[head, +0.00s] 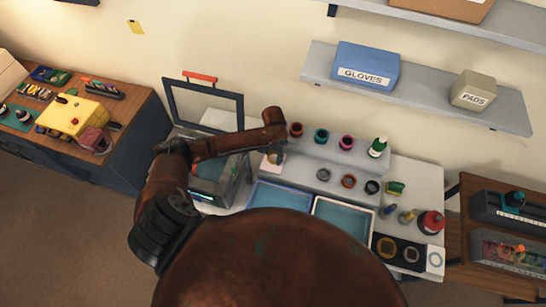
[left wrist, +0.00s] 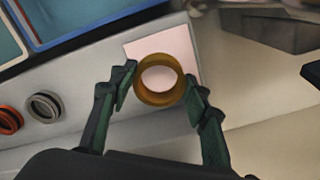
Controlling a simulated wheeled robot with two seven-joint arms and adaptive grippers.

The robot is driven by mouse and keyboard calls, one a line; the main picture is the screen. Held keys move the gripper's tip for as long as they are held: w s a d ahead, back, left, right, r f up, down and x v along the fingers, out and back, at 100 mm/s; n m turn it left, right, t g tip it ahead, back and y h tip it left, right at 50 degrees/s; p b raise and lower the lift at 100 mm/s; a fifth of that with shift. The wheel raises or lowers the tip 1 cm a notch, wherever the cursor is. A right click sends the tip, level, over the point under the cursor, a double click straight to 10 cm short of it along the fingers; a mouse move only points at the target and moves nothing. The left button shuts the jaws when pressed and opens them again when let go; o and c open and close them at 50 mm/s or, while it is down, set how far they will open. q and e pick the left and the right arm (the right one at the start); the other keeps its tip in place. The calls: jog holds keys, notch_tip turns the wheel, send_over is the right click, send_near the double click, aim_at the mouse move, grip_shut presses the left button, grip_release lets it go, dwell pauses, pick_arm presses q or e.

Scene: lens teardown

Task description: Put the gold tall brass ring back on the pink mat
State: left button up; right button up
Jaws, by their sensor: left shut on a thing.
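The gold tall brass ring (left wrist: 155,99) sits between the two fingertips of my left gripper (left wrist: 160,84), which is shut on it. The pink mat (left wrist: 182,46) is a pale pink square on the grey step, directly behind the ring in the left wrist view, and it shows through the ring's hole. I cannot tell whether the ring touches the mat or is held just above it. In the head view the ring (head: 277,158) is small under the end of my left arm, and the mat (head: 266,162) is partly hidden. My right gripper is not in view.
The grey step also carries a dark grey ring (left wrist: 44,107) and an orange-red ring (left wrist: 9,119), clear of my fingers. A blue-rimmed tray (head: 256,193) and a white-rimmed tray (head: 345,203) lie in front. A dark-framed box (head: 204,91) stands left.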

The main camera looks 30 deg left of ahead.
aim_at(273, 158)
pick_arm(q)
jog(key=shift+w+a+f, duration=0.25)
jog(key=shift+w+f, duration=0.1)
jog(key=shift+f, duration=0.15)
notch_tip(273, 158, down, 2)
jog(key=shift+w+a+f, duration=0.1)
jog(key=shift+f, duration=0.6)
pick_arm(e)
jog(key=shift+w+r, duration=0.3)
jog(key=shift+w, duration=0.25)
pick_arm(q)
jog(key=shift+f, duration=0.15)
jog(key=o, duration=1.2)
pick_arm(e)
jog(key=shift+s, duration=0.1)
pick_arm(q)
notch_tip(273, 158, up, 12)
jog(key=shift+r+b, duration=0.2)
jog(key=shift+b, duration=0.25)
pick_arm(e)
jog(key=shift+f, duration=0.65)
